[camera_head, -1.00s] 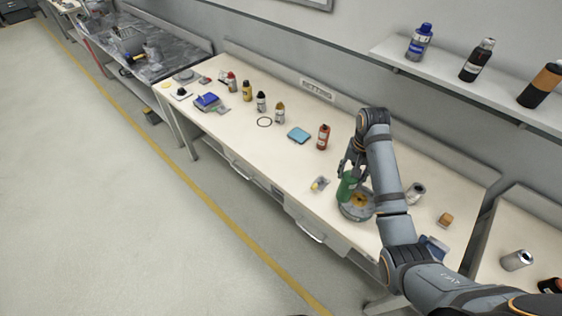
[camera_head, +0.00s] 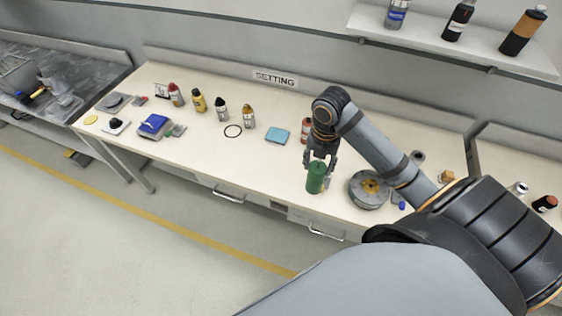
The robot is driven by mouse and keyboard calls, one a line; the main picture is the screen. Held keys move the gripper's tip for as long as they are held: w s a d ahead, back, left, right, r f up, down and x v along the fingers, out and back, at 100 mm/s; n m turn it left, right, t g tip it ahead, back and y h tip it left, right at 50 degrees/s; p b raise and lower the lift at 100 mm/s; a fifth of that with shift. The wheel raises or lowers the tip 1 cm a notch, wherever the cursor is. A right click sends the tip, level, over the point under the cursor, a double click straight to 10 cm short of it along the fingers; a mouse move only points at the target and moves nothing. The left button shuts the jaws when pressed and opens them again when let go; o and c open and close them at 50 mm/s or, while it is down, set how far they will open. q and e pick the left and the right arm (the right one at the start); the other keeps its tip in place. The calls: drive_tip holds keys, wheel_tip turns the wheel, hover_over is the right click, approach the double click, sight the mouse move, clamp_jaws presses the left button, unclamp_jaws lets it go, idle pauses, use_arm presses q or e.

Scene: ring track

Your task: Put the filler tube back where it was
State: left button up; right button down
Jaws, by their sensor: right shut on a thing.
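My right gripper (camera_head: 319,163) is shut on the upper part of a green tube (camera_head: 316,182), which it holds upright near the front edge of the table. I cannot tell whether its base touches the tabletop. A thin dark ring mark (camera_head: 233,131) lies on the tabletop to the left. It is empty, just in front of a dark-capped bottle (camera_head: 221,109) and an amber bottle (camera_head: 249,117). My left gripper is out of view.
A round grey dish (camera_head: 369,193) stands right of the tube. A red bottle (camera_head: 306,129) is partly hidden behind my right gripper. A blue box (camera_head: 277,135) lies between the ring and the gripper.

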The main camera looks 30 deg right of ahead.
use_arm(q)
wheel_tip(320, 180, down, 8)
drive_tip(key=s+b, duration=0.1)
drive_tip(key=b, duration=0.7)
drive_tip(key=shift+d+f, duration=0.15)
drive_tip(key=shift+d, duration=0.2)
use_arm(e)
drive_tip(key=w+d+f, duration=0.1)
drive_tip(key=w+f, duration=1.2)
drive_tip(key=shift+w+d, duration=0.15)
drive_tip(key=shift+w, duration=0.15)
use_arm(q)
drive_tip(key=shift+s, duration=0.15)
